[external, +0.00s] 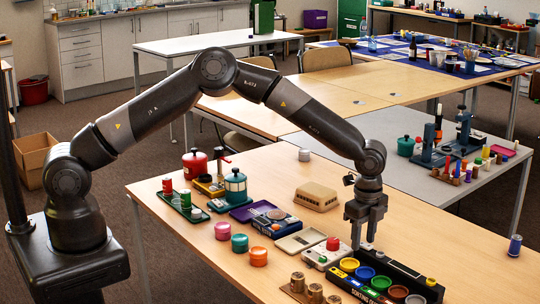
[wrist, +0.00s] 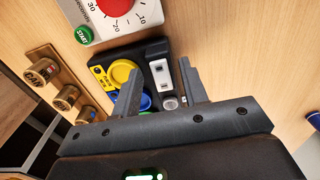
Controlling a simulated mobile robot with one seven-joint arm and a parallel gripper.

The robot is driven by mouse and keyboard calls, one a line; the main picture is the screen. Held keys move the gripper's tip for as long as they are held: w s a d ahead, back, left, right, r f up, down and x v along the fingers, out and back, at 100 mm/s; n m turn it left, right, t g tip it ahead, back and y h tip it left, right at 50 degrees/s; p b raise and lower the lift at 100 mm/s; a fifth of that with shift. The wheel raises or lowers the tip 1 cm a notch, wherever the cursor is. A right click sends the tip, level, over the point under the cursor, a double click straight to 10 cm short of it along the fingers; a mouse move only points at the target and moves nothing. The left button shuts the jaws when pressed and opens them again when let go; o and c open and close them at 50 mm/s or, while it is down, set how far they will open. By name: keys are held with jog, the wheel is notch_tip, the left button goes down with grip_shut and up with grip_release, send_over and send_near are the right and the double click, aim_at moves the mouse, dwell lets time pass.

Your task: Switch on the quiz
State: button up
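The quiz is probably the black box with coloured round buttons (external: 352,279) at the front of the near table. Its yellow button (wrist: 123,72) and parts of a blue and a green one show in the wrist view. My gripper (external: 365,243) points down over this end of the box. In the wrist view my gripper (wrist: 160,70) is open, its two fingers apart on either side of the switch panel, with nothing between them. I cannot tell whether the fingers touch the box. The left finger and palm hide the other buttons.
A white timer with a red knob (external: 333,243) stands close behind; its green START button (wrist: 84,34) shows in the wrist view. Bare tabletop (external: 460,245) lies to the right.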

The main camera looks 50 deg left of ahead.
grip_shut()
dwell(0.4)
jog(key=shift+d, duration=0.1)
jog(key=shift+d+y, duration=0.2)
jog(key=shift+y, duration=0.5)
jog(key=shift+d+y, duration=0.15)
jog(key=shift+y, duration=0.85)
